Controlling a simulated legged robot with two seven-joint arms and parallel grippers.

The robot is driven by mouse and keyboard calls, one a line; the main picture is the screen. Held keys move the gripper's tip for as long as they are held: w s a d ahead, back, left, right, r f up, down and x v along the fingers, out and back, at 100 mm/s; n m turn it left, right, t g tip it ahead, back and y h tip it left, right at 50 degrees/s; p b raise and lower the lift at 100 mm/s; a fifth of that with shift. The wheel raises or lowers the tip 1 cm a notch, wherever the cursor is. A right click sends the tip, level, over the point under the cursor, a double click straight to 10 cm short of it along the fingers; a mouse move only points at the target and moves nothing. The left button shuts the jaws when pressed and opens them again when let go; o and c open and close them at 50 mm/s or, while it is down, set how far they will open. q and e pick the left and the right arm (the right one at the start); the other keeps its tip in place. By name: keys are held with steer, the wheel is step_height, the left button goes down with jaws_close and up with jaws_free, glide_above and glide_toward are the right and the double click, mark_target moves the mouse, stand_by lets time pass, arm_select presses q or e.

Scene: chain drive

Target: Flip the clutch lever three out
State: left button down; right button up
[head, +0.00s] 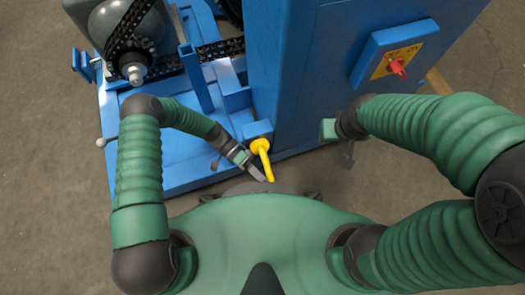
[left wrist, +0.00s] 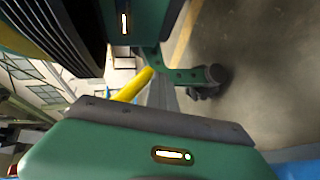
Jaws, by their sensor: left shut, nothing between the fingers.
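The clutch lever, a yellow handle (head: 263,160), sticks out from a blue bracket at the lower corner of the blue cabinet and points down toward my body in the head view. It shows in the left wrist view (left wrist: 134,85) as a slanted yellow bar, partly hidden. My left gripper (head: 259,173) is shut and empty, just left of the lever with its tips near the lever's lower end. I cannot tell whether they touch. My right gripper (head: 348,158) is right of the lever, well apart from it, and its finger opening is unclear.
The blue cabinet (head: 295,70) stands behind the lever, with a red knob (head: 397,68) on a yellow plate at its right side. A motor with a chain (head: 125,40) sits on the blue frame at the left. Bare floor (head: 480,55) lies to the right.

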arm_select(q)
steer(key=shift+s+d+r+n+g+h, duration=0.15)
steer(key=shift+s+r+n+g+h, duration=0.15)
steer(key=shift+r, duration=0.5)
steer(key=shift+s+d+r+n+g+h, duration=0.1)
steer(key=shift+s+r+n+g+h, duration=0.15)
steer(key=shift+s+r+g+h, duration=0.4)
steer(key=shift+s+d+r+n+g+h, duration=0.15)
steer(key=shift+r+n, duration=0.1)
steer(key=shift+r, duration=0.7)
steer(key=shift+s, duration=0.1)
